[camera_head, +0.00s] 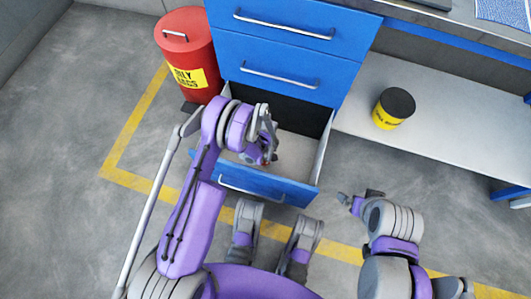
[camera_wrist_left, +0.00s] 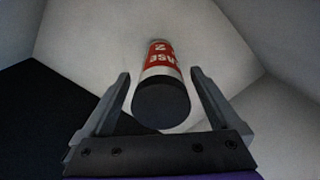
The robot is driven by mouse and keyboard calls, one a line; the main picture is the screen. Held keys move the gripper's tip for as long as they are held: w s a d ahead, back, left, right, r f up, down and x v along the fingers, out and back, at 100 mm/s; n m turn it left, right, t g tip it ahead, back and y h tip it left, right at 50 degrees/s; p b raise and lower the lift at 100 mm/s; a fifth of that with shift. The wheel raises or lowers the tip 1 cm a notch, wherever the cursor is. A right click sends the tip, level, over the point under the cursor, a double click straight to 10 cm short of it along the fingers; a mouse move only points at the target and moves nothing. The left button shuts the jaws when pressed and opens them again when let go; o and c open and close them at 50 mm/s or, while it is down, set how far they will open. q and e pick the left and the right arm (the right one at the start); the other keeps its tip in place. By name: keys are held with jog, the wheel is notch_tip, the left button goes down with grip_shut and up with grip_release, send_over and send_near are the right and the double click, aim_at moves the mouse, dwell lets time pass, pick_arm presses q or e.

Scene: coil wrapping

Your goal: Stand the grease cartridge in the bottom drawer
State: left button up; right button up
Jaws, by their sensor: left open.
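The grease cartridge (camera_wrist_left: 161,65), with a red label and dark end cap, shows in the left wrist view inside the pale drawer. Its cap faces the camera, and it appears to stand on the drawer floor. My left gripper (camera_wrist_left: 160,75) is open, with one finger on each side of the cartridge and gaps between. In the head view, the bottom drawer (camera_head: 268,188) is pulled out, and my left gripper (camera_head: 266,157) reaches down into it, hiding most of the cartridge. My right gripper (camera_head: 353,202) is right of the drawer, away from it; its jaw opening is unclear.
A red bin (camera_head: 187,58) stands left of the blue cabinet (camera_head: 283,70), whose upper drawers are shut. A yellow can with a dark lid (camera_head: 393,108) stands on the low grey shelf (camera_head: 440,125) at right. Yellow lines (camera_head: 137,120) mark the floor.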

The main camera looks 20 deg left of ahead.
pick_arm(q)
notch_tip(320, 180, up, 11)
jog(key=shift+f+p, duration=0.1)
jog(key=shift+p, duration=1.1)
jog(key=s+a+r+m+t, duration=0.1)
jog(key=s+r+m, duration=0.15)
jog(key=r, duration=0.75)
jog(key=s+a+r+m+t, duration=0.1)
jog(key=s+a+r+m, duration=0.15)
jog(key=r, duration=0.85)
jog(key=s+a+r+m+t, duration=0.1)
jog(key=s+r, duration=0.3)
jog(key=s, duration=0.4)
jog(key=s+r+m+t, duration=0.1)
jog(key=s+r, duration=0.3)
jog(key=s, duration=0.4)
jog(key=shift+a+r+m, duration=0.15)
jog(key=shift+a+m, duration=0.2)
jog(key=shift+m, duration=0.55)
pick_arm(e)
jog(key=shift+v, duration=1.05)
pick_arm(q)
jog(key=shift+s, duration=0.15)
pick_arm(e)
jog(key=shift+w+r, duration=0.1)
jog(key=shift+w, duration=0.05)
